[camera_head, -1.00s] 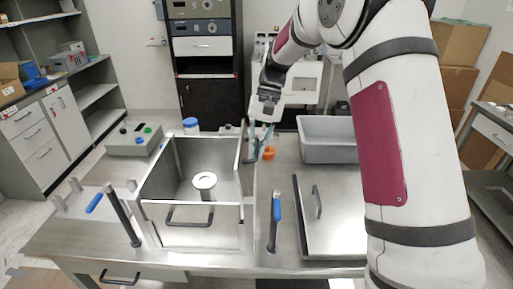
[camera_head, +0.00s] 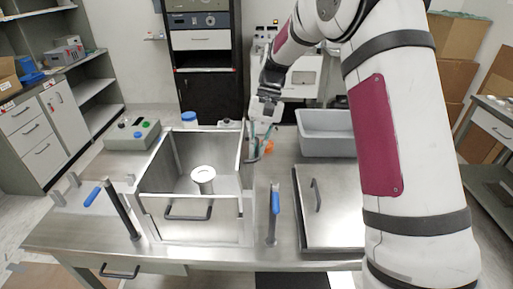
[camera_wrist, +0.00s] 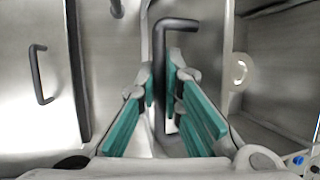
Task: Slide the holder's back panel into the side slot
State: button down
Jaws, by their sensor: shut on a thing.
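The holder (camera_head: 190,222) is an open-topped metal box on the bench, with a black bar handle on its front. A small round white-topped post (camera_head: 203,175) stands inside it. My gripper (camera_head: 262,143) is at the holder's right side, towards the back. Its green pads (camera_wrist: 165,110) are shut on a black handle (camera_wrist: 159,75) in the wrist view. The handle appears to belong to an upright metal panel (camera_head: 241,160) along the holder's right side, seen nearly edge-on. I cannot tell how far the panel sits in the side slot.
A flat metal lid with a handle (camera_head: 338,225) lies right of the holder. A grey bin (camera_head: 326,140) stands behind it. A button box (camera_head: 132,135) stands at the back left, and an orange object is behind my gripper.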

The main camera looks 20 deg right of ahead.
jog(key=shift+a+f, duration=0.45)
jog(key=shift+a, duration=0.05)
jog(key=shift+f, duration=0.15)
jog(key=shift+a+f, duration=0.1)
jog(key=shift+f, duration=0.55)
